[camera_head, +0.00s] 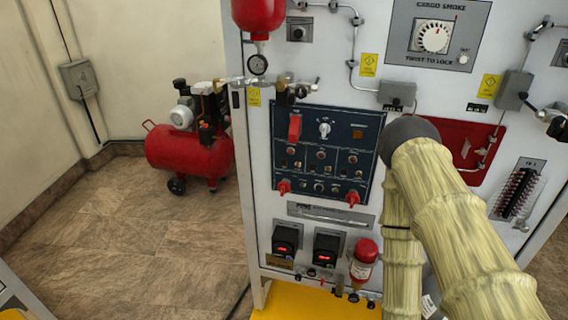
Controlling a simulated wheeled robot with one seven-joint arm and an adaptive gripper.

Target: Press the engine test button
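A dark blue control panel (322,152) is on the front of the white trainer board, left of my arm. It carries a red guarded switch (295,128), a light knob (324,130), an orange-brown square (357,134) and rows of small round controls. Two red levers (284,187) (352,199) are at its lower edge. The labels are too small to read, so I cannot tell which control is the engine test button. My arm, in a pale yellow cover with a dark grey joint, stands in front of the board's right part. My gripper does not show.
A cargo smoke dial (434,37) is at upper right. Red-lit displays (286,239) and a small red-capped cylinder (364,256) are low on the board. A red compressor (188,147) stands at left on open tiled floor. My arm covers part of a red panel (470,145).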

